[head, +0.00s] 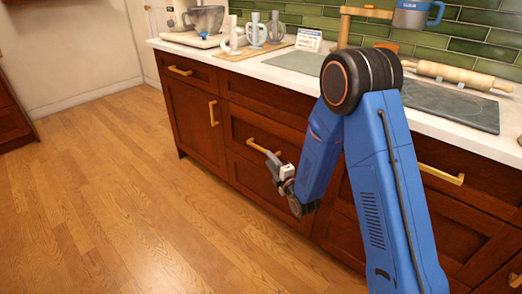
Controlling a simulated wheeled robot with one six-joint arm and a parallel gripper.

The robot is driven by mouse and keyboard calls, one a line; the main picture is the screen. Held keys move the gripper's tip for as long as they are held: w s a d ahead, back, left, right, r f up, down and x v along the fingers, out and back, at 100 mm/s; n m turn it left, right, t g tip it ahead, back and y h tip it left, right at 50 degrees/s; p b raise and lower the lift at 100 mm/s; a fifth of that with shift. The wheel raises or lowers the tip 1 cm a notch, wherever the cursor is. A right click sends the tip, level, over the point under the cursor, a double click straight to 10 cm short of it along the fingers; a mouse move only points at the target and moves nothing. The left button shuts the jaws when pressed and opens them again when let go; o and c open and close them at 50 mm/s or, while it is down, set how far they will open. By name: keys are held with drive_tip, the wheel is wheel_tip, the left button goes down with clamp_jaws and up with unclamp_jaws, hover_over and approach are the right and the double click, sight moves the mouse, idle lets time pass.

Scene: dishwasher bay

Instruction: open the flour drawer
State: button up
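Dark red-brown wooden drawers with brass bar handles line the counter front. No label marks which one is the flour drawer. The drawer in front of my gripper (273,160) has a brass handle (260,146) and its front looks closed. My gripper is low at the cabinet front, with its grey fingers at the right end of that handle. They look very close to it or touching. Whether the fingers are open or shut on the handle is too small to tell. The drawer's lower right part is hidden behind my gripper and blue arm.
Another drawer handle (180,70) and an upright door handle (213,113) are at left. A further handle (441,174) is right of my arm. The countertop holds a rolling pin (457,76), a dark cooktop (450,105) and several mugs. The wooden floor (130,190) at left is clear.

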sight(262, 150)
drive_tip(key=x, duration=0.9)
drive_tip(key=shift+w, duration=0.15)
drive_tip(key=shift+c, duration=0.7)
drive_tip(key=shift+a, duration=0.1)
clamp_jaws()
